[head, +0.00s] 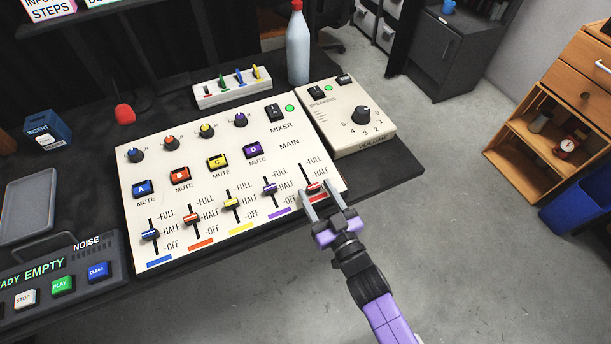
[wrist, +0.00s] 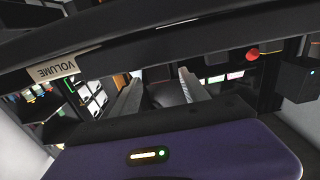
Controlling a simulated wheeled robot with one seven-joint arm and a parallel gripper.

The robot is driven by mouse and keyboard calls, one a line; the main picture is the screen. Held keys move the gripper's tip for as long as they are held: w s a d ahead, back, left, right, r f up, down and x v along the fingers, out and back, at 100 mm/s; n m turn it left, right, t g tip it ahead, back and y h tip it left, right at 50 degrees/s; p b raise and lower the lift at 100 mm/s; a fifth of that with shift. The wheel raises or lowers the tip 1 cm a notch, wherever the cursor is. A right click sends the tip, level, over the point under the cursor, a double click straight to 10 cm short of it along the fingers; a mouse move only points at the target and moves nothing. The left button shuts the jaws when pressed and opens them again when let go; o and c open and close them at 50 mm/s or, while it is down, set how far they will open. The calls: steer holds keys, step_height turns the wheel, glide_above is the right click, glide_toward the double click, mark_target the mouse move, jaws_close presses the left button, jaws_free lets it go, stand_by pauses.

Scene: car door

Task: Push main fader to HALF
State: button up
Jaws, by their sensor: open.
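The mixer panel (head: 190,183) is a cream board lying on the dark table. Its main fader (head: 314,187) is a red-topped slider under the MAIN label at the panel's right end, near the HALF mark beside it. My gripper (head: 319,196) is open at the main fader, one finger to each side of the slot. The fingers partly cover the lower slot, so whether they touch the knob I cannot tell. In the wrist view the two grey fingers (wrist: 158,96) stand apart, and the fader itself does not show there.
Left of it are purple (head: 270,189), yellow (head: 232,203), red (head: 191,218) and blue (head: 150,234) channel faders. A speakers box (head: 350,142) with a volume knob adjoins the panel's right side. A white bottle (head: 298,48) stands behind. Open floor lies right of the table.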

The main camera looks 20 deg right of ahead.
mark_target(308, 182)
steer(key=shift+w, duration=2.75)
jaws_close()
